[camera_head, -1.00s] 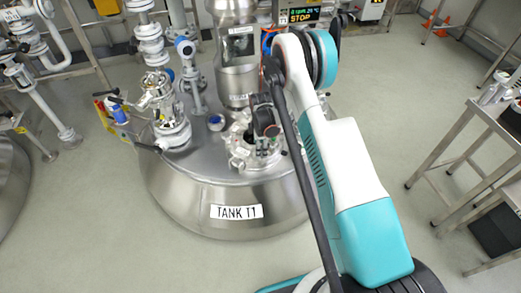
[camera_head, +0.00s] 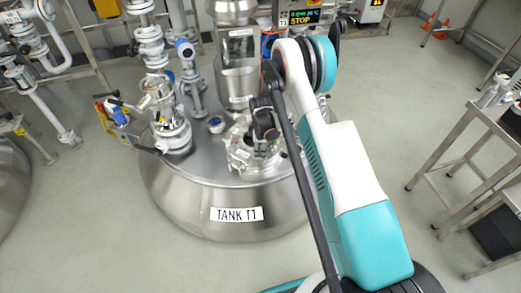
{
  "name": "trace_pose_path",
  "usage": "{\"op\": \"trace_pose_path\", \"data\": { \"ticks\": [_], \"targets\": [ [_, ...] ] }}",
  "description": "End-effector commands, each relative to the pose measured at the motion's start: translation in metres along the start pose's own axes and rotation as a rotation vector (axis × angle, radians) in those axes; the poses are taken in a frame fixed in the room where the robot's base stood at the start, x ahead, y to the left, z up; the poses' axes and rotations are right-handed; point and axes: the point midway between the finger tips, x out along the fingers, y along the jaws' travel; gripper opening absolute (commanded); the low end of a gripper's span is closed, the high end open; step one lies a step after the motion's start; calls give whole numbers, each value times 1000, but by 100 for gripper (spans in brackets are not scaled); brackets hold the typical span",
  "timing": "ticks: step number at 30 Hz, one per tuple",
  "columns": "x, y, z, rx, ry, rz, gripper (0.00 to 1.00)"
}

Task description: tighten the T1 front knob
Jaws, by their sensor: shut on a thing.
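Tank T1 (camera_head: 190,205) is a steel vessel with a label reading TANK T1 on its front. A round flanged hatch (camera_head: 237,160) with several clamp fittings sits on the front of its lid. My gripper (camera_head: 264,140) is small and dark in this view, above the hatch at the end of my arm. It is shut on a knob at the hatch. The knob is mostly hidden by the gripper, and its exact seating cannot be told.
A steel column with a window (camera_head: 238,62) rises behind the hatch. A valve assembly (camera_head: 170,125) stands at the lid's left. A display reading STOP (camera_head: 299,17) is at the back. A steel table (camera_head: 480,150) stands at the right, with open floor between.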

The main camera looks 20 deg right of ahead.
Motion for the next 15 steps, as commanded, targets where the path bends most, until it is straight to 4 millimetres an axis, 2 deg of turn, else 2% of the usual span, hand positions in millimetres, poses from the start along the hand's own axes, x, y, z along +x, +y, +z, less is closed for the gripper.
{"op": "trace_pose_path", "data": {
  "ticks": [6,15],
  "targets": [
    [0,1,0,194,0,0,18],
    [0,2,0,257,0,0,18]
  ]
}}
